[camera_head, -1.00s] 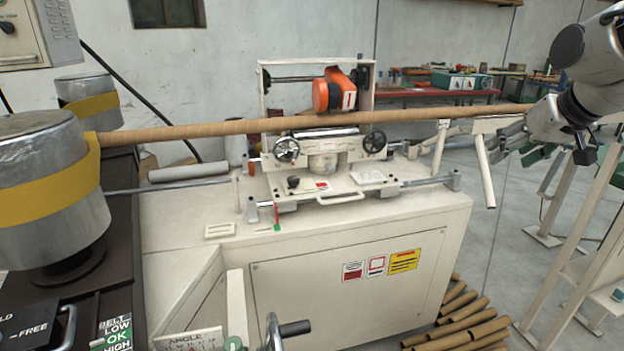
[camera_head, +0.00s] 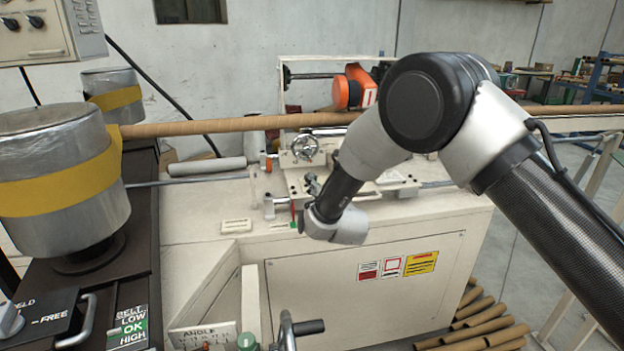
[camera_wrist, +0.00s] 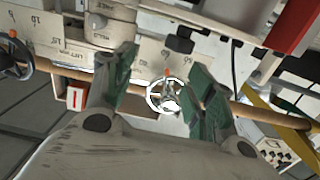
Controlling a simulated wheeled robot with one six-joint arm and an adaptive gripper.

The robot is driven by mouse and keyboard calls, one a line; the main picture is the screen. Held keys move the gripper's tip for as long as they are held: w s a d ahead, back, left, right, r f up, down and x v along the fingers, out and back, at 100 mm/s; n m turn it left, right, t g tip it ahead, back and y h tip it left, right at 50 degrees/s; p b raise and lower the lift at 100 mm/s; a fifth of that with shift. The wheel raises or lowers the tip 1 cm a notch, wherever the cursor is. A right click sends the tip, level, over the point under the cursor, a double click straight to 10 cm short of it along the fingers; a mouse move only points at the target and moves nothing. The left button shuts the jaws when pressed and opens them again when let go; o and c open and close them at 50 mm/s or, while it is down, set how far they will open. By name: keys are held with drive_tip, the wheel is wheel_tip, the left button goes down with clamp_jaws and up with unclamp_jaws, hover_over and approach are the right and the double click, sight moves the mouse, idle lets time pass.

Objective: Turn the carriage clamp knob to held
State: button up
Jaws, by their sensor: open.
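My gripper (camera_wrist: 162,65) is open in the wrist view, its green-padded fingers spread apart with nothing held between them. A small handwheel (camera_wrist: 166,95) shows through the gap, beyond the fingers. A dark knob-like shape (camera_wrist: 180,42) lies near the right fingertips; I cannot be sure it is the clamp knob, nor read its setting. In the head view my wrist is over the front of the pale carriage (camera_head: 398,188). My arm hides much of the carriage front there, and the gripper cannot be made out clearly.
A long brown tube (camera_head: 240,124) crosses behind the carriage, with an orange unit (camera_head: 342,92) above it. A handwheel (camera_head: 305,147) stands left of my arm. A thin red upright (camera_head: 293,213) is close to my wrist. A yellow-banded drum (camera_head: 60,170) stands left.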

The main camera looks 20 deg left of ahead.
drive_tip(key=w+a, duration=0.1)
drive_tip(key=a, duration=0.1)
drive_tip(key=w+a+f, duration=0.1)
drive_tip(key=w+a, duration=0.1)
drive_tip(key=w+a+f, duration=0.1)
drive_tip(key=w, duration=0.1)
drive_tip(key=shift+a+f, duration=0.1)
drive_tip(key=shift+a, duration=0.3)
drive_tip(key=c, duration=1)
drive_tip(key=shift+c, duration=0.2)
drive_tip(key=shift+s+a+t, duration=0.1)
drive_tip(key=shift+t, duration=0.3)
drive_tip(key=shift+a+m+t+h, duration=0.15)
drive_tip(key=shift+m+t+h, duration=0.55)
drive_tip(key=shift+m+h, duration=0.75)
drive_tip(key=shift+a+m+t+h, duration=0.15)
drive_tip(key=shift+m+h, duration=0.5)
drive_tip(key=shift+h, duration=0.65)
drive_tip(key=shift+d+m+t+h, duration=0.1)
drive_tip(key=shift+m+t+h, duration=0.15)
drive_tip(key=shift+m+h, duration=0.7)
drive_tip(key=shift+h, duration=0.6)
